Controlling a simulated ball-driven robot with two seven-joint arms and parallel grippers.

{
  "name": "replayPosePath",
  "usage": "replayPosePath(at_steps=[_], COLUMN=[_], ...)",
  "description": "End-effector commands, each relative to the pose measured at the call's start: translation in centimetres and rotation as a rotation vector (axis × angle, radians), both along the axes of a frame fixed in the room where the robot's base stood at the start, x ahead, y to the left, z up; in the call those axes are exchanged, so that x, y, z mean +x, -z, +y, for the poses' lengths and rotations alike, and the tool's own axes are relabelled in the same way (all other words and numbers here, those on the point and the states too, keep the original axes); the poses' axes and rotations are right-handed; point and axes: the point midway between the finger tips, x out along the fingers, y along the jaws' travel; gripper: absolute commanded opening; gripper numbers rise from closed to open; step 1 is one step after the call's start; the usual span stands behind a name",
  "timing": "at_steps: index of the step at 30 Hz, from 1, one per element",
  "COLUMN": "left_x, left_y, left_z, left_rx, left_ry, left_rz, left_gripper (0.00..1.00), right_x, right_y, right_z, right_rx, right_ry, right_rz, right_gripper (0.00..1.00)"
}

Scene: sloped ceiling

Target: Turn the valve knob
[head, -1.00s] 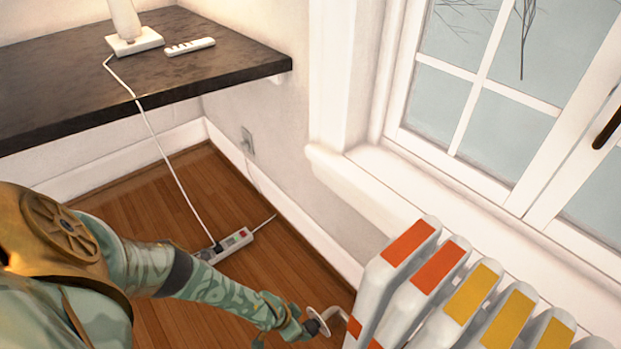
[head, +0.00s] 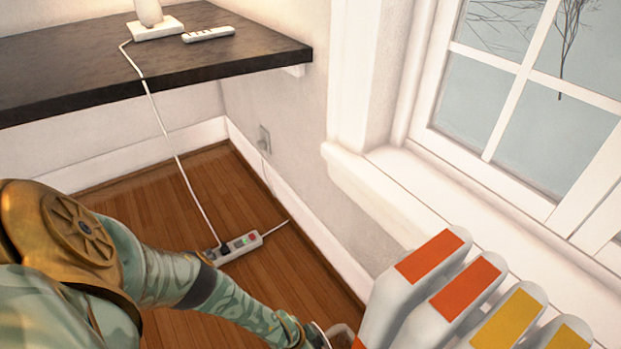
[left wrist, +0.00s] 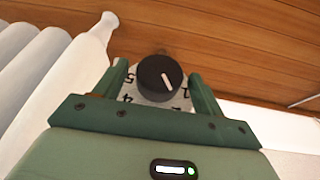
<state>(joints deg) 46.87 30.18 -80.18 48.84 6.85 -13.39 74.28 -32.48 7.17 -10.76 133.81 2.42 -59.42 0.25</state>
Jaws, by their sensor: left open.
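The valve knob (left wrist: 160,77) is a round black dial with a white pointer line, in the left wrist view. It sits on a pale numbered disc (left wrist: 180,101). My left gripper (left wrist: 160,82) is open, with one finger on each side of the knob; I cannot tell whether they touch it. In the head view my left gripper (head: 300,337) is at the bottom edge, beside the white radiator (head: 400,290), and the black knob is hidden there. My right gripper is not in view.
The radiator has red and yellow patches on top and stands below the window sill (head: 400,195). A dark shelf (head: 110,80) holds a lamp base and a white remote (head: 208,34). A power strip (head: 235,247) with a cord lies on the wooden floor.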

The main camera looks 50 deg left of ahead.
Motion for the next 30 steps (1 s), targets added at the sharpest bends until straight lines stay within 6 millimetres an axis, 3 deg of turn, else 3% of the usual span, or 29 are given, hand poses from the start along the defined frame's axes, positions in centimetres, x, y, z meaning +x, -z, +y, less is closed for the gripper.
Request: replayPosePath(at_steps=[2, 6, 7, 19, 30], left_x=[0.0, 0.0, 0.0, -0.1, -0.4], left_y=[0.0, 0.0, 0.0, -0.2, 0.2], left_z=[0.0, 0.0, 0.0, -0.2, -0.7], left_rx=[0.000, 0.000, 0.000, 0.059, 0.317], left_ry=[0.000, 0.000, 0.000, -0.003, -0.003], left_rz=[0.000, 0.000, 0.000, -0.004, -0.019], left_gripper=[0.70, 0.31, 0.25, 0.25, 0.26], right_x=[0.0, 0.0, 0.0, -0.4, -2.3], right_y=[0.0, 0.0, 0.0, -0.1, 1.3], right_z=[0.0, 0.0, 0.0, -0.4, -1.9], right_rx=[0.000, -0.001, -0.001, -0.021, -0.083], right_ry=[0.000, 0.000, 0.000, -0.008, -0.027], right_rz=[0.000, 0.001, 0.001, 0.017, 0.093], right_gripper=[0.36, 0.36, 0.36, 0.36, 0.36])
